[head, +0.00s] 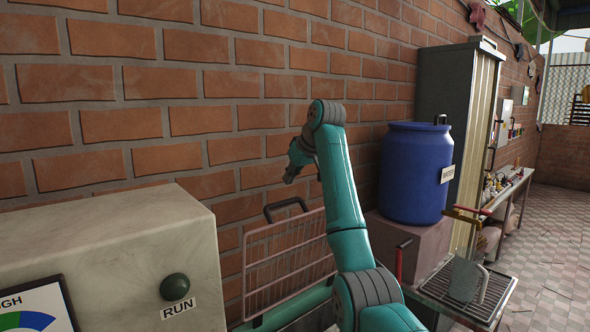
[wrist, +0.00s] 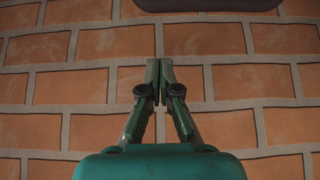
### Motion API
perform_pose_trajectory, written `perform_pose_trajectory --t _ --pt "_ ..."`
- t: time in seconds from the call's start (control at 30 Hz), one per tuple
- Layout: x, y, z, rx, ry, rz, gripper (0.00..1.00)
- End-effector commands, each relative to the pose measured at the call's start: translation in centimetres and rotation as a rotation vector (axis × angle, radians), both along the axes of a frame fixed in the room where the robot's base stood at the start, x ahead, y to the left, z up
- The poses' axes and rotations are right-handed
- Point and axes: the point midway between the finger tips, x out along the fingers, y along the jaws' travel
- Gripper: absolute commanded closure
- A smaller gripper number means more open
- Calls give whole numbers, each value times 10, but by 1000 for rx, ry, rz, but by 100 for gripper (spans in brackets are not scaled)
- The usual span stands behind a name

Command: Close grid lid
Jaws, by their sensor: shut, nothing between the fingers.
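The grid lid (head: 289,267) is a pinkish wire grid in a frame, standing raised and open close to the brick wall in the head view. Its dark handle (head: 285,206) sticks up from its top edge. My gripper (head: 289,179) is above the lid and a little right of the handle, apart from both, in front of the wall. In the wrist view its fingers (wrist: 160,82) are together and hold nothing. A dark rounded bar at the top of the wrist view may be the handle; I cannot tell. My arm hides the lid's right side and part of the machine below.
A blue barrel (head: 413,172) on a block, a metal tray (head: 465,287) and a tall cabinet (head: 455,130) are at the right. The brick wall (head: 230,60) is close behind.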

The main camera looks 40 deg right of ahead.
Motion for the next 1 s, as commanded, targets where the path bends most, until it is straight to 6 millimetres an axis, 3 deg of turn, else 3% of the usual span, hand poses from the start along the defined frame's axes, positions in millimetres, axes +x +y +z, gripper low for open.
perform_pose_trajectory --t 0.27,0.63,1.0 --pt "24 1 -30 1 1 1 100" --pt "-10 -1 -39 0 -1 -1 100" --pt "-16 -1 -41 0 -1 0 100"
